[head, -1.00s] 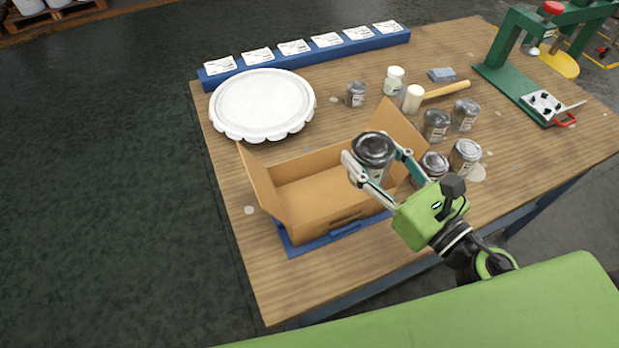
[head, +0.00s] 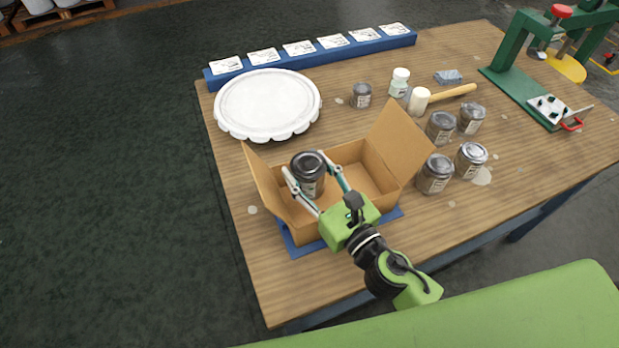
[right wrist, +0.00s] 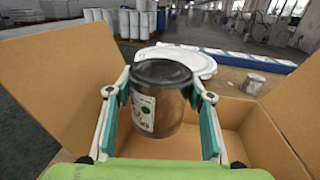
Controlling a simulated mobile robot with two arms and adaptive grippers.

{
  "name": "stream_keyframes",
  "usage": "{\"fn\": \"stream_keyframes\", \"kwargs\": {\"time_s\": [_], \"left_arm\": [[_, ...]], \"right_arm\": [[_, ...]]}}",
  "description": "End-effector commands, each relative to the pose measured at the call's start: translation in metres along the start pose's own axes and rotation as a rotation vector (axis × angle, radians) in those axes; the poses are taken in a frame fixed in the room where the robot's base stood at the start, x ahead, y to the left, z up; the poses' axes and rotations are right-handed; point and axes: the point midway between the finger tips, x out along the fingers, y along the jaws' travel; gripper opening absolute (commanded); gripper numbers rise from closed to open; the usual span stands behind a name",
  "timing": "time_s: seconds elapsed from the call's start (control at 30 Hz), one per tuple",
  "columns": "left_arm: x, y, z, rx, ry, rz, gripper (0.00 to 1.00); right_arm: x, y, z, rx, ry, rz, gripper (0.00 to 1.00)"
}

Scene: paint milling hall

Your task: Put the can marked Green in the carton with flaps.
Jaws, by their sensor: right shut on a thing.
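The carton with flaps (head: 402,140) is open on the worktable, with one flap raised at its left end and one at its right; it also shows in the right wrist view (right wrist: 68,80). My right gripper (head: 305,164) is shut around the sides of a dark-lidded can (head: 309,170). It holds the can upright over the left part of the carton's opening. In the right wrist view the can (right wrist: 163,100) has a white label with a green mark; its word is too small to read. How far its base is above the carton floor is unclear. My left gripper is out of view.
Several similar cans (head: 435,174) stand right of the carton, and a smaller can (head: 362,95) stands behind it. A white lid (head: 267,103), a mallet (head: 450,92), a white bottle (head: 399,82) and a green press (head: 520,85) are farther back. A blue mat (head: 300,249) lies under the carton.

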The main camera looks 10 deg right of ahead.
Motion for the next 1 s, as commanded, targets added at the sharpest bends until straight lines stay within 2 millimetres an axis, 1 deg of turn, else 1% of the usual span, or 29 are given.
{"fn": "stream_keyframes", "kwargs": {"time_s": [0.03, 0.13, 0.43, 0.83, 0.93, 0.97, 1.0], "left_arm": [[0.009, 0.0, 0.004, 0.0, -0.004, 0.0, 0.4], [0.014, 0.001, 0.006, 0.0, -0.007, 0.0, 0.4], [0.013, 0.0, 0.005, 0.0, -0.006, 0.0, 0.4], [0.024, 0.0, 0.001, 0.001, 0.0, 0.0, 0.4], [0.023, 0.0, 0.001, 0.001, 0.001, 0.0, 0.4], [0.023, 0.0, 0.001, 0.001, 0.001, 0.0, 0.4], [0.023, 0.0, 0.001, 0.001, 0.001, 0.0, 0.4]], "right_arm": [[-0.001, -0.001, -0.014, 0.002, 0.004, -0.005, 0.18], [-0.001, -0.001, -0.023, 0.002, 0.001, -0.004, 0.18], [-0.001, -0.002, -0.024, 0.0, 0.001, -0.002, 0.18], [-0.001, -0.002, -0.036, -0.001, 0.001, -0.003, 0.18], [-0.001, -0.002, -0.035, -0.001, 0.001, -0.003, 0.18], [-0.001, -0.002, -0.037, 0.0, 0.003, -0.003, 0.53], [-0.001, -0.002, -0.037, 0.0, 0.003, -0.003, 0.64]]}}
